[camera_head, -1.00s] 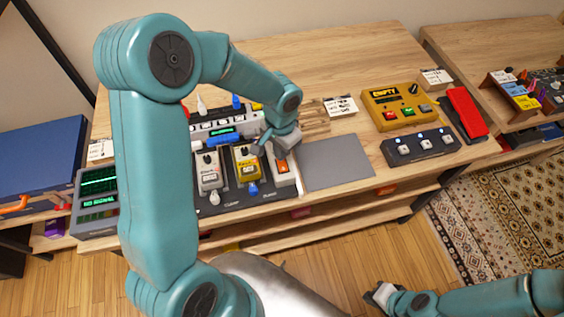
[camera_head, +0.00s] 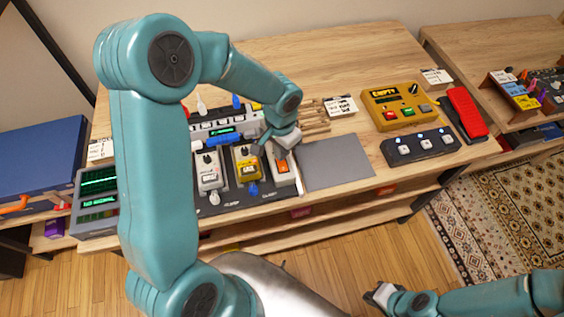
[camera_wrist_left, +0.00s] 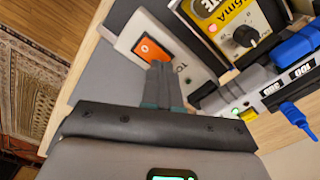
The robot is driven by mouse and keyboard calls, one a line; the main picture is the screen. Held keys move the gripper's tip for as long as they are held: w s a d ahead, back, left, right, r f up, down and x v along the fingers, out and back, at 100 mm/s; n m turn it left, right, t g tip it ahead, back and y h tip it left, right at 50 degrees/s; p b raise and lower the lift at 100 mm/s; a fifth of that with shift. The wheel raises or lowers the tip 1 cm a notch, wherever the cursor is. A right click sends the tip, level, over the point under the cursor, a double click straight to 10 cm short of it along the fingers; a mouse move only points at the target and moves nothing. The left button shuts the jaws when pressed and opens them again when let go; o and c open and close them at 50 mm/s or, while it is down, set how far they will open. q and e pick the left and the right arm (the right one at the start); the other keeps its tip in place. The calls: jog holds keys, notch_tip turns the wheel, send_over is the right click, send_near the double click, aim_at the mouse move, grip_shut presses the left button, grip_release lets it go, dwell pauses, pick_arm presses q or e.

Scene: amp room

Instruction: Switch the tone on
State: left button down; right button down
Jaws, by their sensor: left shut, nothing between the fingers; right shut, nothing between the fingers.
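The tone box is a narrow pale box (camera_head: 283,186) at the right end of the pedalboard, with an orange rocker switch (camera_head: 283,167) on top. In the left wrist view the orange switch (camera_wrist_left: 153,50) shows on the pale box, beside partly covered lettering starting "TO". My left gripper (camera_wrist_left: 158,66) is shut and empty, its fingertips right at the switch's near edge. Whether they touch it I cannot tell. In the head view my left gripper (camera_head: 271,150) hangs over the box's far end. My right gripper (camera_head: 376,293) is shut and empty, low and away from the table.
A yellow pedal (camera_head: 247,164) and a white pedal (camera_head: 208,175) stand left of the tone box. A bare grey pad (camera_head: 337,164) lies to its right. A yellow unit (camera_head: 397,107), a dark switch box (camera_head: 421,147) and a red pedal (camera_head: 466,112) are farther right.

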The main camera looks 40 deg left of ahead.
pick_arm(q)
jog(key=shift+f+b, duration=0.95)
jog(key=shift+f, duration=0.05)
jog(key=shift+r, duration=0.1)
jog(key=shift+r+p, duration=0.7)
jog(key=shift+r, duration=0.1)
jog(key=shift+r+p, duration=1.8)
jog(key=shift+r, duration=0.95)
jog(key=shift+f, duration=0.1)
jog(key=shift+s, duration=0.15)
